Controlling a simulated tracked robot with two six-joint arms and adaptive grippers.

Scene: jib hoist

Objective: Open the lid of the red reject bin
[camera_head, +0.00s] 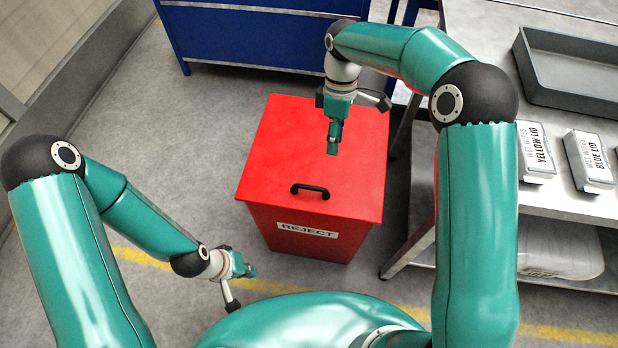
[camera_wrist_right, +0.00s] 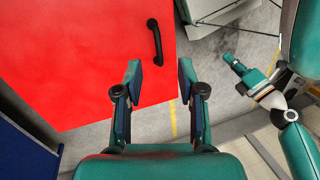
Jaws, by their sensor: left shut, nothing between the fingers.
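The red reject bin (camera_head: 270,220) stands on the floor in the middle of the head view, with a "REJECT" label on its front. Its red lid (camera_head: 275,145) lies flat and closed, with a black handle (camera_head: 310,189) near the front edge. The handle also shows in the right wrist view (camera_wrist_right: 155,40). My right gripper (camera_head: 334,145) is above the rear right part of the lid, apart from the handle. In the right wrist view its two fingers (camera_wrist_right: 160,85) are spread with nothing between them. My left gripper (camera_head: 248,270) is shut and empty, low in front of the bin's left side.
A steel table (camera_head: 550,195) on the right holds a grey tray (camera_head: 570,75), a yellow lid wipes box (camera_head: 536,150) and a blue lid wipes box (camera_head: 588,160). A blue cabinet (camera_head: 255,40) stands behind the bin. The floor left of the bin is clear.

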